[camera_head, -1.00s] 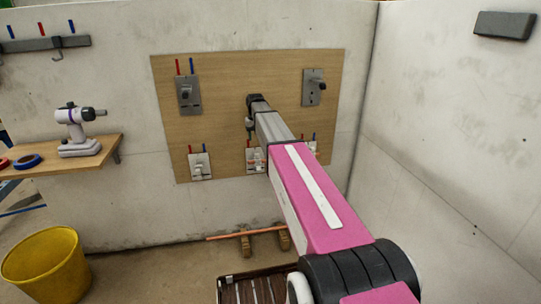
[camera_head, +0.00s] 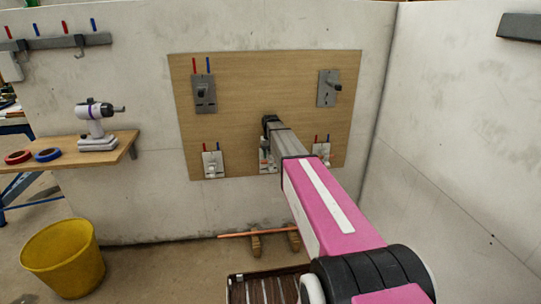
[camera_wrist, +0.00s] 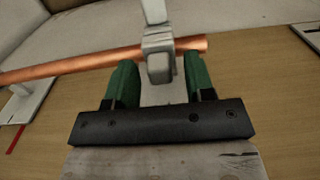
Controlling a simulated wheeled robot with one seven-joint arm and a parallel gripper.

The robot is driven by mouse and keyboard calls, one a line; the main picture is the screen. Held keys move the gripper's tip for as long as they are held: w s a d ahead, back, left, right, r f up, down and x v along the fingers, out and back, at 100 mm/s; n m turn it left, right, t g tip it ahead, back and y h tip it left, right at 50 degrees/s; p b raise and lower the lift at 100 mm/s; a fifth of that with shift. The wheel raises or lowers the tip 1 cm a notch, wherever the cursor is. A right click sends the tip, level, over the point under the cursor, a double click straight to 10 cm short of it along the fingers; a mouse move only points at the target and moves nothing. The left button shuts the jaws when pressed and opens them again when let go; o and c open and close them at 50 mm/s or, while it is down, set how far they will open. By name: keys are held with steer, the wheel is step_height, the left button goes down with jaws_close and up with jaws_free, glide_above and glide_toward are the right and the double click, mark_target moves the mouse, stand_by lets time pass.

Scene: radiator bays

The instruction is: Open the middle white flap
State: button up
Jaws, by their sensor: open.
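The middle white flap unit (camera_head: 264,157) sits low on the wooden board, partly hidden behind my arm in the head view. In the wrist view its pale flap (camera_wrist: 158,58) stands between the two green fingers of my gripper (camera_wrist: 155,80). The fingers are spread apart, one on each side of the flap, with gaps visible. I cannot tell the depth between fingers and flap. In the head view my gripper is mostly hidden by the arm.
Similar white units stand left (camera_head: 212,161) and right (camera_head: 321,149) on the board (camera_head: 240,75). Two grey switch units (camera_head: 204,94) (camera_head: 327,88) sit above. A copper pipe (camera_wrist: 105,62) crosses behind the flap in the wrist view. A drill (camera_head: 96,122) stands on a shelf.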

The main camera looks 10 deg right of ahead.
mark_target(271, 161)
jaws_close()
steer(key=shift+s, duration=0.1)
steer(key=s+t, duration=0.2)
steer(key=t, duration=0.1)
steer(key=shift+r+t, duration=0.15)
steer(key=shift+t, duration=0.15)
steer(key=t, duration=0.2)
steer(key=s+t, duration=0.1)
steer(key=shift+s+f+t, duration=0.2)
steer(key=shift+t, duration=0.2)
steer(key=t, duration=0.1)
steer(key=s+f+t, duration=0.1)
steer(key=t, duration=0.3)
steer(key=shift+s+f, duration=0.15)
steer(key=shift+s, duration=0.15)
steer(key=t, duration=0.2)
steer(key=f+t, duration=0.1)
steer(key=t, duration=0.1)
steer(key=s+f+t, duration=0.1)
steer(key=t, duration=0.1)
steer(key=shift+f+t, duration=0.1)
steer(key=shift+t, duration=0.2)
